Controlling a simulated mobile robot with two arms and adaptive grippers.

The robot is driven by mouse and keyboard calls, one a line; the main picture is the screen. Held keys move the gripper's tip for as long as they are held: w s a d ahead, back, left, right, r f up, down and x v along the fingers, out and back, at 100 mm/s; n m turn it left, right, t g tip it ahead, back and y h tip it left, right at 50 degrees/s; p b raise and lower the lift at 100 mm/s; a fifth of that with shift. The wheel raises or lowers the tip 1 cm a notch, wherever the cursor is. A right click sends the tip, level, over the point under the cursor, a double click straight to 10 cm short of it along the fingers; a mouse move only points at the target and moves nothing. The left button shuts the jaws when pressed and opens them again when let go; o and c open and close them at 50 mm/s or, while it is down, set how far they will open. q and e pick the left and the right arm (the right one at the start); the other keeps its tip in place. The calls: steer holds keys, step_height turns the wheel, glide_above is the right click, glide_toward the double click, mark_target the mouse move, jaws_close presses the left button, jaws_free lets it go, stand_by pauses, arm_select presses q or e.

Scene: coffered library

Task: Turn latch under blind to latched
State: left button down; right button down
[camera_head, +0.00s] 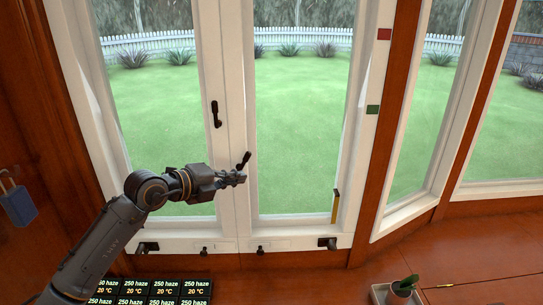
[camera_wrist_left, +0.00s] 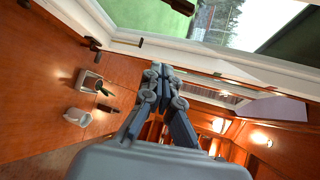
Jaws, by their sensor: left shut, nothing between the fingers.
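A dark latch handle (camera_head: 244,160) sits on the white centre frame of the window, tilted with its upper end to the right. A second dark handle (camera_head: 216,114) is higher on the left sash and upright. My left gripper (camera_head: 241,178) is shut and empty, just below the lower latch; I cannot tell if they touch. In the left wrist view its closed fingers (camera_wrist_left: 157,70) point toward the window, and no latch shows between them. I see no blind clearly, so I cannot tell which handle is under it. My right gripper is out of view.
Small dark fittings (camera_head: 327,243) line the bottom rail. A display panel (camera_head: 160,291) reads "250 haze 20 °C". A potted plant (camera_head: 404,288) stands at lower right. A blue padlock-like object (camera_head: 18,204) hangs left.

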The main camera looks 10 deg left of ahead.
mark_target(244, 161)
arm_select(q)
steer(key=shift+m+y, duration=0.4)
steer(key=shift+y, duration=0.1)
steer(key=w+p, duration=0.1)
steer(key=w, duration=0.2)
steer(key=w+p, duration=0.1)
steer(key=w, duration=0.2)
steer(key=w+d+f+p, duration=0.1)
steer(key=w, duration=0.2)
steer(key=shift+a+r+n+t+h+b, duration=0.1)
steer(key=shift+a+n+t+h+b, duration=0.15)
steer(key=shift+t, duration=0.25)
